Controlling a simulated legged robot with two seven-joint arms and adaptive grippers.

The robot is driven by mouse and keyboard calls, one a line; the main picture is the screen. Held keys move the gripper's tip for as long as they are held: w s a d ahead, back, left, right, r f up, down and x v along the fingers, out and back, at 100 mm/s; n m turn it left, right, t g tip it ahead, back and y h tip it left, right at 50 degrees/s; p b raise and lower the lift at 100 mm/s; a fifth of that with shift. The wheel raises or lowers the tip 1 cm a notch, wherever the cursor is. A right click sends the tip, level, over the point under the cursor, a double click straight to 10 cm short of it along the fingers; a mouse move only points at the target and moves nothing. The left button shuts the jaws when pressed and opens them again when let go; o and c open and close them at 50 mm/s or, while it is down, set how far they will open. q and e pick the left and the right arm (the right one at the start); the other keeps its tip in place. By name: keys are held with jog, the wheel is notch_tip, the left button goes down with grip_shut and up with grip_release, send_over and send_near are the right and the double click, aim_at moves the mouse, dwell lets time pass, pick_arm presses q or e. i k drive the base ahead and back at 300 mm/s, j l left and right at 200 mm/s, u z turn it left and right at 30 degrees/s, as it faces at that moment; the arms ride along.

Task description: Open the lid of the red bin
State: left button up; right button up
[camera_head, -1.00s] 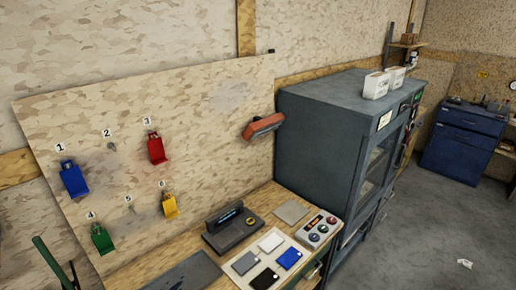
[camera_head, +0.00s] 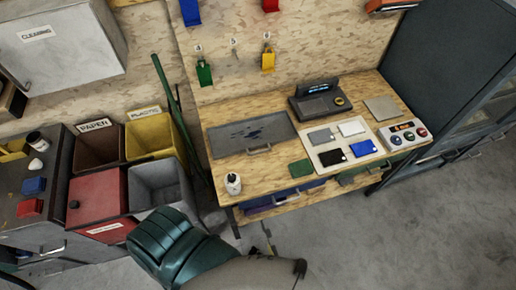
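The red bin (camera_head: 112,232) stands at the lower left in the head view, in a group of bins. Its flat red lid (camera_head: 98,190) looks shut and hides the inside. A small dark knob (camera_head: 73,205) sits near the lid's left edge, and a white label is on the bin's front. A teal and beige part of my own body shows at the bottom, just right of the red bin. Neither gripper can be made out, and no gripper is seen touching the lid.
A brown paper bin (camera_head: 98,148), a yellow plastic bin (camera_head: 150,137) and an open grey bin (camera_head: 160,186) adjoin the red one. A dark cabinet (camera_head: 50,190) with small items stands left. A wooden workbench (camera_head: 222,170) is right. Grey floor (camera_head: 340,240) is clear in front.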

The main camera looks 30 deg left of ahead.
aim_at(95, 197)
jog(key=u, duration=2.65)
